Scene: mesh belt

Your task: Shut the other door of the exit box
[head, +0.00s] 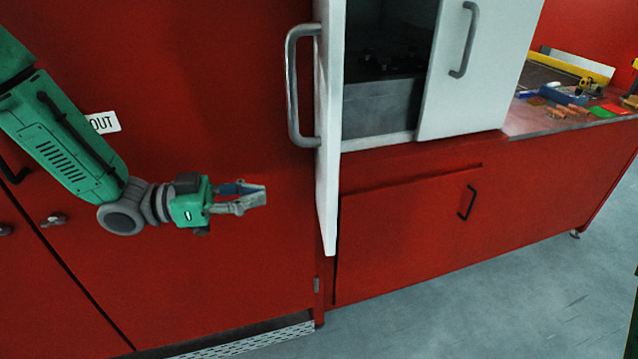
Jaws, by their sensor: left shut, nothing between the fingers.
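The exit box has two white doors. The left door (329,170) stands open, swung out and seen nearly edge-on, with a grey bar handle (292,90) on its left side. The right door (490,90) looks shut, with its own grey handle (472,42). Between them the dark inside of the box (380,105) shows. My left gripper (262,196) is shut and empty, left of the open door and lower than its handle, apart from both. My right gripper is not in view.
A red cabinet front fills the left, with an OUT label (104,122) partly behind my left arm. Below the box is a red panel with a black handle (467,202). A worktop with small coloured items (570,105) lies at right. Grey floor (480,300) is clear.

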